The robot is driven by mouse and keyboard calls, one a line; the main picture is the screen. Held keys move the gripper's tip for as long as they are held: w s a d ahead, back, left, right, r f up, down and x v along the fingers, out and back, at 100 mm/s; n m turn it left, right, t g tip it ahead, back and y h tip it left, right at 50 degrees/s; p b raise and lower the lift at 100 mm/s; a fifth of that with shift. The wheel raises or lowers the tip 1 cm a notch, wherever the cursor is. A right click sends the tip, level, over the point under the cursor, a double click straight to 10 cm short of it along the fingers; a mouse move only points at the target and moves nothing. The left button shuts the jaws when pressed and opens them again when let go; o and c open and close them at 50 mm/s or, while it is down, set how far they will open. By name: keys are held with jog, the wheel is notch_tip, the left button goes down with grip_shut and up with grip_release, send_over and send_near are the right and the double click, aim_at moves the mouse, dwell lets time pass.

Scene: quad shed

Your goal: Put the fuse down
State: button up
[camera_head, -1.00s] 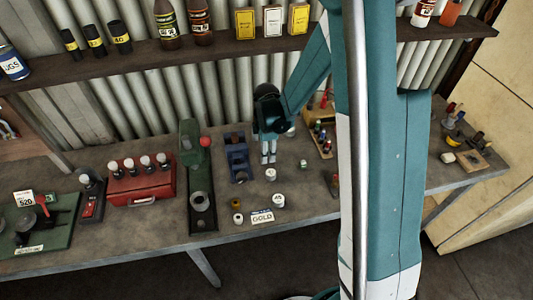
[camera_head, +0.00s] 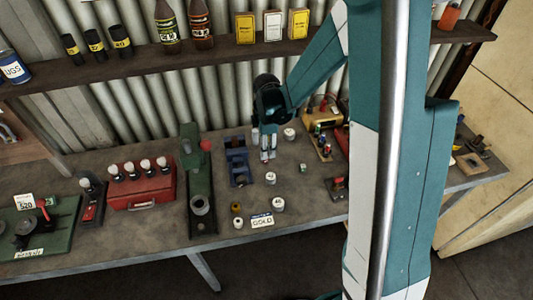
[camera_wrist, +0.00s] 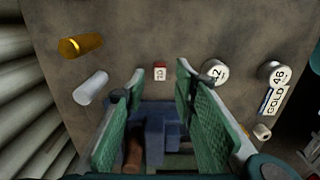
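A small red-and-white piece (camera_wrist: 160,73) with dark marks on its face, perhaps the fuse, shows in the wrist view on the grey bench, beyond the gap between my fingertips. I cannot be sure that it is the fuse. My gripper (camera_wrist: 152,90) has its green-padded fingers spread apart, and I see nothing clamped between them. In the head view my gripper (camera_head: 268,155) points down at the bench, just right of a blue holder (camera_head: 237,160). That blue holder (camera_wrist: 155,132) lies under and between the fingers in the wrist view.
White-topped weights (camera_head: 271,178) (camera_head: 278,204) and a GOLD label (camera_head: 262,219) stand nearer the bench front. A green press (camera_head: 198,180) and red box (camera_head: 143,187) are to the left. A brass cylinder (camera_wrist: 80,45) and a pale cylinder (camera_wrist: 91,88) lie near my fingers.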

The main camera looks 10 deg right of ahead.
notch_tip(320, 180, up, 7)
dwell(0.5)
dwell(0.6)
jog(key=s+d+r+m+t, duration=0.3)
jog(key=s+r+m, duration=0.5)
jog(key=s+r, duration=0.45)
jog(key=s+d+r+m+t, duration=0.1)
jog(key=s+r+m+t, duration=0.1)
jog(key=s+m, duration=0.3)
jog(key=s+d+r+m+t, duration=0.1)
jog(key=s+r+m, duration=0.3)
jog(key=s, duration=0.5)
jog(key=shift+d+r+m+t, duration=0.25)
jog(key=shift+r+m+t, duration=0.1)
jog(key=shift+m+t, duration=0.2)
jog(key=shift+s, duration=0.1)
notch_tip(320, 180, down, 25)
jog(key=b, duration=2.5)
